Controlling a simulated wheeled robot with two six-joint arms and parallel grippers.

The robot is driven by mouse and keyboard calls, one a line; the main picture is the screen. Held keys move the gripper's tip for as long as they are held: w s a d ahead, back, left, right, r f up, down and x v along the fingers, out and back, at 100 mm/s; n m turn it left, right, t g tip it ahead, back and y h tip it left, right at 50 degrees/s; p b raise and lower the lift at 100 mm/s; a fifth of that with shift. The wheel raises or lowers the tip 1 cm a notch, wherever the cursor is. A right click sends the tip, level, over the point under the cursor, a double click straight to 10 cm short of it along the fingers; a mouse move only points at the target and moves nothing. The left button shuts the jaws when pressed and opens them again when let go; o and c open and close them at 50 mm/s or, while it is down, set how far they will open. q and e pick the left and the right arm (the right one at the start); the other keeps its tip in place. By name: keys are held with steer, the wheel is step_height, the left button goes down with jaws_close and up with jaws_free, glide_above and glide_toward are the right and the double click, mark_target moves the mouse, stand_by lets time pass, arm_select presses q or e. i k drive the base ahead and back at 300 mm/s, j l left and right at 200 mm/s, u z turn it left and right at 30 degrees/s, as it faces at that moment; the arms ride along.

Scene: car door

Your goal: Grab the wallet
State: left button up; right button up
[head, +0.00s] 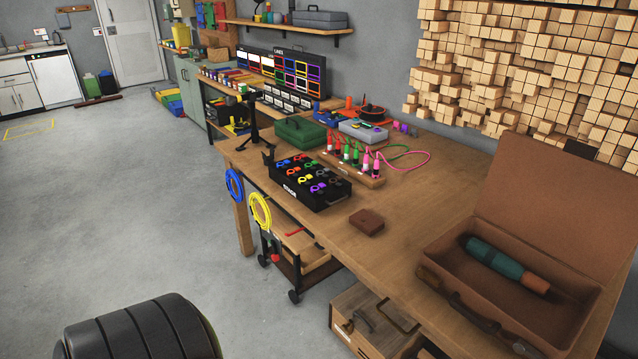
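A small brown wallet (367,222) lies flat on the wooden workbench (400,250), near its front edge. It sits to the right of a black tray (318,198) of coloured parts and to the left of an open brown case (548,215). Nothing covers the wallet. Neither of my grippers is in view.
The open case holds a green and orange cylinder (505,264). Behind the wallet stands a wooden rack (350,172) with coloured plugs. Blue (234,185) and yellow (261,211) cable coils hang at the bench's left side. Grey floor (120,190) is open at left.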

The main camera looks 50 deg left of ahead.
mark_target(366, 222)
steer(key=u, duration=1.3)
